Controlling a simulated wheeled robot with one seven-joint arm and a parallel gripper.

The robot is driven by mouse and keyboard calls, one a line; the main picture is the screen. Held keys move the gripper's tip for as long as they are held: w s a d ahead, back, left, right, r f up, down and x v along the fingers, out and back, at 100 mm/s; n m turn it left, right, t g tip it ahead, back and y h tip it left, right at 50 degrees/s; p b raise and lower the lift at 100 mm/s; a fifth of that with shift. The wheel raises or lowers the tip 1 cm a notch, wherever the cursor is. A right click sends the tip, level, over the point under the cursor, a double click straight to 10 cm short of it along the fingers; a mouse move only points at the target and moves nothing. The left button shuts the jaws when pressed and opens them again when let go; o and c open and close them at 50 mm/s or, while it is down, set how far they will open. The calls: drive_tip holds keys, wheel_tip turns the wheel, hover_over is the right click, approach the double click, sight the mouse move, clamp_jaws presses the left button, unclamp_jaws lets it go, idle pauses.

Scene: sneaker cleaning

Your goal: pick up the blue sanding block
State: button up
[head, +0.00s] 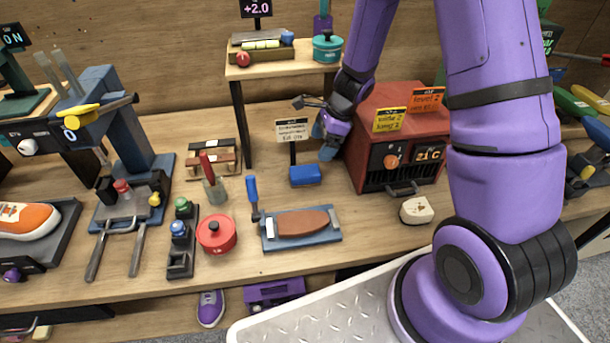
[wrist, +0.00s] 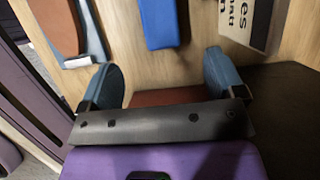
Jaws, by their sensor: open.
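The blue sanding block (head: 305,175) lies on the wooden bench, in front of a small white sign and left of the red oven. In the wrist view the blue block (wrist: 162,22) shows at the top centre, beyond the fingertips and cut off by the frame edge. My gripper (head: 328,138) is above the bench, just behind and to the right of the block. In the wrist view my gripper (wrist: 162,78) has its two blue fingers spread wide, with no object held between them. The block is apart from both fingers.
The red oven (head: 375,150) stands close to the right of my gripper. The small white sign (head: 292,130) stands behind the block. A blue tray with a brown sole-shaped piece (head: 303,222) lies in front. A cream block (head: 416,210) lies to the right.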

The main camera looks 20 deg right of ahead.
sight(306, 170)
drive_tip(key=shift+x, duration=5.9)
drive_tip(key=c, duration=1.1)
drive_tip(key=shift+o, duration=0.2)
drive_tip(key=shift+r, duration=0.15)
wheel_tip(306, 170, up, 28)
drive_tip(key=shift+o, duration=0.7)
drive_tip(key=shift+s, duration=0.1)
